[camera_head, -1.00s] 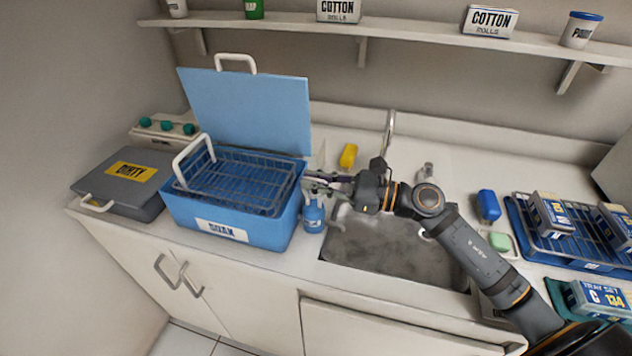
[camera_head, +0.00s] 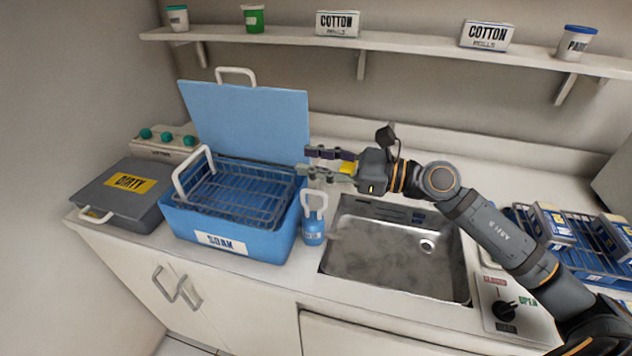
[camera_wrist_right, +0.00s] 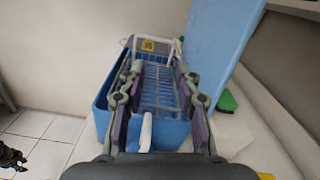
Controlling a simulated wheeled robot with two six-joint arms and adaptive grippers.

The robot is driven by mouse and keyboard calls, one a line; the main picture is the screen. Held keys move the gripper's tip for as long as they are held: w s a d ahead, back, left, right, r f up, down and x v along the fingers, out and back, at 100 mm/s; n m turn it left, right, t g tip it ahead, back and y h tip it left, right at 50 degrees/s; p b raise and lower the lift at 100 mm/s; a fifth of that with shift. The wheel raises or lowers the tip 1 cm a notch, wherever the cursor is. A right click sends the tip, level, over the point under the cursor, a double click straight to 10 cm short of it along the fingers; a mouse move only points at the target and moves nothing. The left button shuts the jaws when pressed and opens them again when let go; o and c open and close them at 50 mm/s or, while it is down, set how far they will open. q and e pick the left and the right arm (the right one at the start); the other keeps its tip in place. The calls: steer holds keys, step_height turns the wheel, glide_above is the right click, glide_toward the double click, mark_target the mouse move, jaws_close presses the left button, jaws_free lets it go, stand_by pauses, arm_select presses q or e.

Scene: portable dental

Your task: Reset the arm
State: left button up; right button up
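My right gripper (camera_head: 318,163) reaches in from the right, above the counter near the right end of the blue soak box. It also shows in the right wrist view (camera_wrist_right: 158,100), with its two fingers spread apart and nothing between them. The blue soak box (camera_head: 180,222), labelled SOAK, stands open on the counter with its lid (camera_head: 250,115) raised behind it. A wire basket (camera_head: 240,195) with white handles sits in the box. A small blue bottle (camera_head: 314,228) with a white looped top stands beside the box, below the gripper. My left gripper is not in view.
The sink (camera_head: 390,255) is right of the bottle. A grey case labelled DIRTY (camera_head: 115,195) is at left. A yellow object (camera_head: 347,168) is partly hidden behind my gripper. A blue rack (camera_head: 580,255) with boxes is at right. A shelf (camera_head: 400,43) runs above.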

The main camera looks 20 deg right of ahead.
steer(key=shift+r, duration=0.75)
steer(key=shift+r, duration=0.1)
